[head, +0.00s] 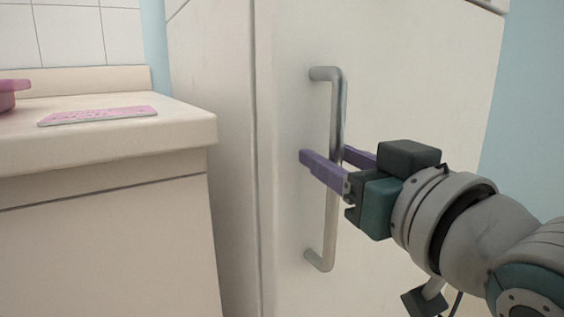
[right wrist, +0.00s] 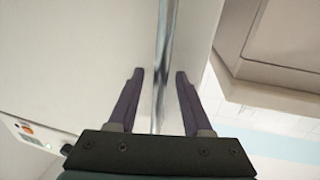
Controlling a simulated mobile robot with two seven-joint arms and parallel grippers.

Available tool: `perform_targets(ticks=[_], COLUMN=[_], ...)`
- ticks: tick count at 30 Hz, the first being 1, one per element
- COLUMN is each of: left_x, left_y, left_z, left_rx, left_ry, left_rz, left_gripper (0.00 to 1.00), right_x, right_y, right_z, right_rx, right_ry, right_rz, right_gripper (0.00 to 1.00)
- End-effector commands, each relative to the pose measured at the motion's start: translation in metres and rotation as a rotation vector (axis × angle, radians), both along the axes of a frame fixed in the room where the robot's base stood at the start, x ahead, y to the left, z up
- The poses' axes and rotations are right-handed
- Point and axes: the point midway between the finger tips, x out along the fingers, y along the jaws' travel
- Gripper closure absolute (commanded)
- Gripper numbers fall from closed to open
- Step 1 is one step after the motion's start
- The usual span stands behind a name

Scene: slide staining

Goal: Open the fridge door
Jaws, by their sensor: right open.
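The fridge door (head: 400,90) is a tall cream panel in the middle of the head view and looks shut. Its handle (head: 335,110) is a vertical grey metal bar with bent ends. My right gripper (head: 325,156) is open at the middle of the handle, with one purple finger on each side of the bar. In the right wrist view the handle (right wrist: 165,40) runs between the two open fingers (right wrist: 160,75) and they look apart from it. My left gripper is not in view.
A cream counter (head: 100,145) stands left of the fridge, with a pink patterned card (head: 98,116) and part of a pink container (head: 10,93) on it. A narrow gap separates counter and fridge. A blue wall (head: 525,120) is at the right.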

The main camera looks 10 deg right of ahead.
Motion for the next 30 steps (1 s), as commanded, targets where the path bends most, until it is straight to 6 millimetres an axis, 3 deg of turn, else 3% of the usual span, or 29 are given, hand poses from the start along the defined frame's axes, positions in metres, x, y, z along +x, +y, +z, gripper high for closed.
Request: perform_targets(ticks=[7,20,30], left_x=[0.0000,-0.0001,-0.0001], left_y=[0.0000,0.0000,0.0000], left_z=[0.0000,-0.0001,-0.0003], left_rx=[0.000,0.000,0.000], left_ry=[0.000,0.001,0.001], left_rz=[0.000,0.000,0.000], left_gripper=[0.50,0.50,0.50], right_x=[0.0005,0.0003,0.0003], right_y=[0.0003,0.0001,0.0001], right_z=[-0.0002,-0.0003,-0.0003], right_rx=[0.001,0.000,0.000], right_ry=[0.001,0.001,0.001], right_rz=[0.000,0.000,0.000], right_gripper=[0.50,0.99,1.00])
